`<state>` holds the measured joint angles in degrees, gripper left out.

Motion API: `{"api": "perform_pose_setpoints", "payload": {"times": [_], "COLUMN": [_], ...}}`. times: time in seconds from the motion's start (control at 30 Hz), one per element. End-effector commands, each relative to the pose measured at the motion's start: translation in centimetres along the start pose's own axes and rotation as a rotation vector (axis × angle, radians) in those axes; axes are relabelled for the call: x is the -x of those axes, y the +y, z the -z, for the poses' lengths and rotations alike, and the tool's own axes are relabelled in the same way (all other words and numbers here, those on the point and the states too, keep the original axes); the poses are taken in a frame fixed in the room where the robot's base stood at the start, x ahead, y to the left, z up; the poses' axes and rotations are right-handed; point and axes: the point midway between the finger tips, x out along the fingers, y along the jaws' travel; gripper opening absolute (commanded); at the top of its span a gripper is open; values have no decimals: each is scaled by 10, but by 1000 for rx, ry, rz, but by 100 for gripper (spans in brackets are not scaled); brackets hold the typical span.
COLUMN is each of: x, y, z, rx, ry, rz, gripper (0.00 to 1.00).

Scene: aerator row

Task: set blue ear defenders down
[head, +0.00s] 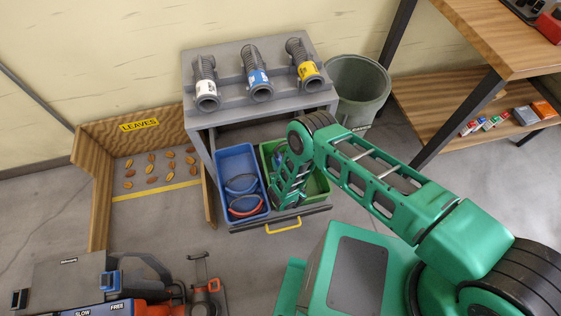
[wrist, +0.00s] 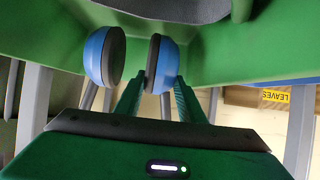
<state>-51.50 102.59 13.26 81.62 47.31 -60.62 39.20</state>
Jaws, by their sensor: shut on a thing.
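The blue ear defenders show in the wrist view as two blue cups with dark pads (wrist: 96,56), close in front of my gripper (wrist: 160,92). Part of a dark grey band shows at the top edge. My gripper is shut on the ear defenders; the exact contact is hard to see. Green walls surround them in the wrist view. In the head view, my gripper (head: 284,200) reaches down at the green bin (head: 318,187), and my arm hides much of the bin and the held ear defenders.
The green bin sits beside a blue bin (head: 226,160) in a pulled-out drawer with a yellow handle (head: 284,226). The blue bin holds dark and red band-like items. The grey bench (head: 225,62) above carries three hoses. A grey-green waste bin (head: 357,90) stands to the right.

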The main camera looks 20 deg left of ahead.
Motion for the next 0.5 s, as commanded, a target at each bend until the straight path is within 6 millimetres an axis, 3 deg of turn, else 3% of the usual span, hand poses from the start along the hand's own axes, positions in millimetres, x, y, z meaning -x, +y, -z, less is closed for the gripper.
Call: {"api": "perform_pose_setpoints", "payload": {"times": [0.47, 0.5], "x": [-5, -4], "y": [0, 0], "z": [-10, -11], "rx": [-1, -2], "ry": [-1, -3], "rz": [0, 0], "gripper": [0, 43]}}
